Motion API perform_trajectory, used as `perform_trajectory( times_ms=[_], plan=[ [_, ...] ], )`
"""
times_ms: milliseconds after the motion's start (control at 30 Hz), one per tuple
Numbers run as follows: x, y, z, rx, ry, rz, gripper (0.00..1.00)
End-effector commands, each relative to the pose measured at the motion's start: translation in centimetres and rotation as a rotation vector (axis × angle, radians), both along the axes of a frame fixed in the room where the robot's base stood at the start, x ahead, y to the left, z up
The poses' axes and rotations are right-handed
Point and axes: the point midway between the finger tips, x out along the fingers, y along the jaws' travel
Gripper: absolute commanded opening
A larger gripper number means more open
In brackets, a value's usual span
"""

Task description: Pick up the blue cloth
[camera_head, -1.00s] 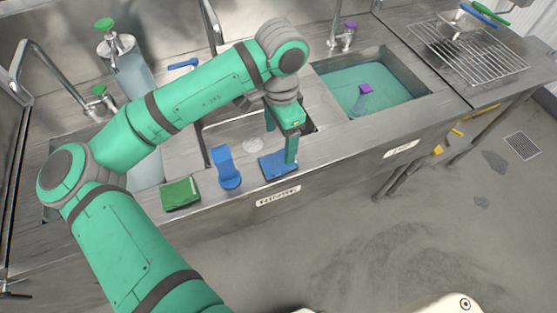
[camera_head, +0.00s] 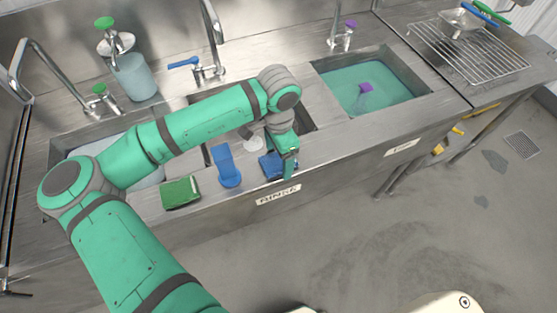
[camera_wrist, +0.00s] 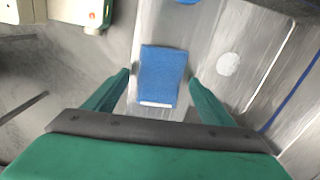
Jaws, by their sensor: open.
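The blue cloth (camera_head: 268,166) lies flat on the front ledge of the counter, above the RINSE label. In the wrist view the whole cloth (camera_wrist: 162,75) shows between my two fingers, with a small white strip at its near end. My gripper (camera_head: 279,162) is low over the cloth in the head view and partly covers it. In the wrist view my gripper (camera_wrist: 160,78) is open, with one finger on each side of the cloth and nothing held. I cannot tell whether the fingertips touch the ledge.
A basin of teal water (camera_head: 385,98) with a purple-topped object (camera_head: 366,88) is to the right. A wire rack (camera_head: 470,52) stands at the far right.

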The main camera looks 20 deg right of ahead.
Motion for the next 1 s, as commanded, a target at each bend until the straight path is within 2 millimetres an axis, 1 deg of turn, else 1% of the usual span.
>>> perform_trajectory(
  times_ms=[67, 100, 167, 200, 267, 300, 567, 733, 833, 900, 933, 1000],
  plan=[
    [0.0, 0.0, 0.0, 0.0, 0.0, 0.0, 0.77],
    [0.0, 0.0, 0.0, 0.0, 0.0, 0.0, 0.74],
    [0.0, 0.0, 0.0, 0.0, 0.0, 0.0, 0.6],
    [0.0, 0.0, 0.0, 0.0, 0.0, 0.0, 0.5],
    [0.0, 0.0, 0.0, 0.0, 0.0, 0.0, 0.36],
    [0.0, 0.0, 0.0, 0.0, 0.0, 0.0, 0.33],
    [0.0, 0.0, 0.1, 0.0, 0.0, 0.0, 0.32],
    [0.0, 0.0, 0.7, 0.0, 0.0, 0.0, 0.32],
    [0.0, -0.1, 1.8, -0.002, 0.0, -0.001, 0.32],
    [0.0, -0.1, 3.0, -0.002, -0.001, -0.001, 0.32],
    [-0.2, 0.1, 3.6, -0.002, -0.002, -0.002, 0.32],
    [-1.3, 0.8, 5.0, -0.002, -0.002, -0.004, 0.32]
  ],
)
